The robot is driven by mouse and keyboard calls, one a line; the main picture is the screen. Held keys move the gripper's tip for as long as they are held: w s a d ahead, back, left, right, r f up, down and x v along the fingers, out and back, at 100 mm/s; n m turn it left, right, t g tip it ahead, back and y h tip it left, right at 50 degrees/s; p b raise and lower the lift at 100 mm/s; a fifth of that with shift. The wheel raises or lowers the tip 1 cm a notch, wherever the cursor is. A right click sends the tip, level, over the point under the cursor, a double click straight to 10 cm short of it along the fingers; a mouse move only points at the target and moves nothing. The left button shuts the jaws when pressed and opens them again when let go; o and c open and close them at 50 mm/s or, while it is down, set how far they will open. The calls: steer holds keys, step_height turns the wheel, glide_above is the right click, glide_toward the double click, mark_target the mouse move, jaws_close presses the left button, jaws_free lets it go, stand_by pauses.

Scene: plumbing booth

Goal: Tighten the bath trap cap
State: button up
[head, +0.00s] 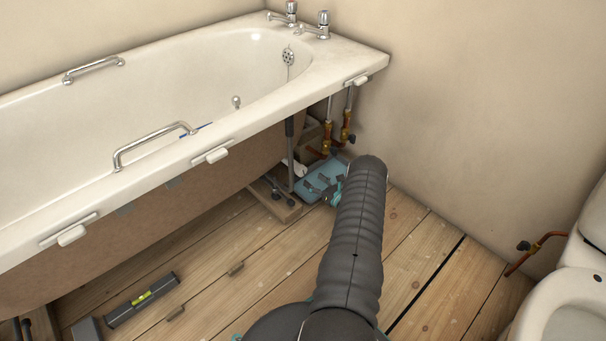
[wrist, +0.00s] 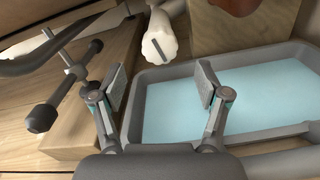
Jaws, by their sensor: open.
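The bath trap (wrist: 163,22) is a white plastic fitting at the top middle of the wrist view, with its rounded white cap (wrist: 158,48) facing me. A dark slot or bar crosses the cap's face. In the head view the white trap (head: 294,168) shows small under the bath's edge. My gripper (wrist: 160,86) is open and empty. Its two fingers stand well apart, below and to either side of the cap, and the cap appears beyond the fingertips, not between them. In the head view my gripper (head: 328,189) is low over the tray, partly hidden by my arm.
A grey-rimmed tray (wrist: 272,56) with a light blue inside lies below the trap. A bath leg with a dark foot (wrist: 42,117) stands on a wooden board (wrist: 82,140) to the left. Copper pipes (head: 326,134) rise behind. A spirit level (head: 142,299) lies on the floor.

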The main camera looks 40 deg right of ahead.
mark_target(304, 173)
steer(key=w, duration=0.6)
steer(key=shift+w+a+b, duration=0.3)
steer(key=shift+w+b, duration=0.1)
steer(key=shift+c, duration=0.3)
steer(key=c, duration=1.1)
